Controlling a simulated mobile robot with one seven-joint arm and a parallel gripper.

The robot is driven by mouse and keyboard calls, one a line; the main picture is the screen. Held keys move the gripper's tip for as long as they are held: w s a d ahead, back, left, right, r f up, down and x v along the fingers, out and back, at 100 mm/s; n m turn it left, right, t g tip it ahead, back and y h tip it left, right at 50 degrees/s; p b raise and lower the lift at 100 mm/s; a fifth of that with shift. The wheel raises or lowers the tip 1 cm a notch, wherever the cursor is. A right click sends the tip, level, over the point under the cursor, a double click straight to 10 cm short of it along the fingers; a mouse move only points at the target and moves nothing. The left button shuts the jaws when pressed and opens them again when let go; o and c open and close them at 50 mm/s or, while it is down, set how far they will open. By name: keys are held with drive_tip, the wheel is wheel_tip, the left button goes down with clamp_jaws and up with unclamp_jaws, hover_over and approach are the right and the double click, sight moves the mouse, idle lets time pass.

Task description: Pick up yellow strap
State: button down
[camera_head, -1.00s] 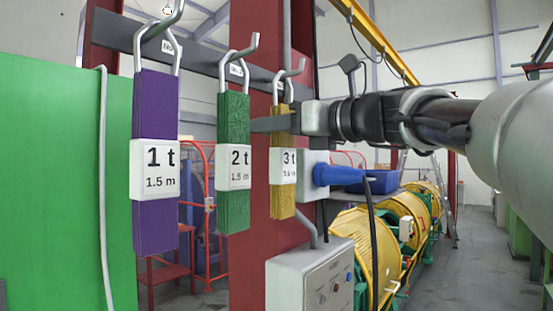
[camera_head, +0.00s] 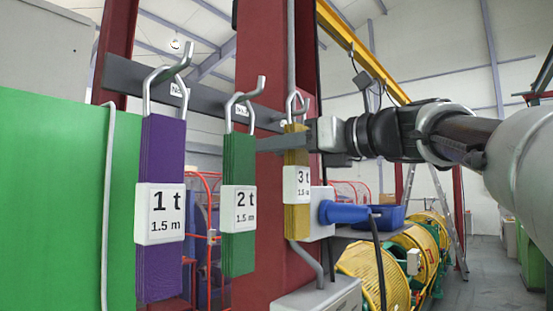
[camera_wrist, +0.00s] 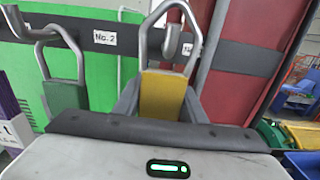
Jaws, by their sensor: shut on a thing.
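The yellow strap (camera_head: 297,220) has a metal loop at its top and a white "3 t" label. In the head view it is the right-hand one of three straps. My gripper (camera_head: 287,143) is shut on its upper part, just below the loop. In the wrist view the yellow strap (camera_wrist: 163,97) sits between my two grey fingers (camera_wrist: 160,103). Its hook (camera_wrist: 172,42) shows within the loop. I cannot tell whether the loop still rests on the hook.
A purple "1 t" strap (camera_head: 160,260) and a green "2 t" strap (camera_head: 239,160) hang on hooks to the left. A red column (camera_head: 262,70) stands behind the rail. A blue plug (camera_head: 345,213) on a box is close to the yellow strap's right.

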drive_tip(key=b+v, duration=0.1)
drive_tip(key=v, duration=1.5)
drive_tip(key=shift+s, duration=0.15)
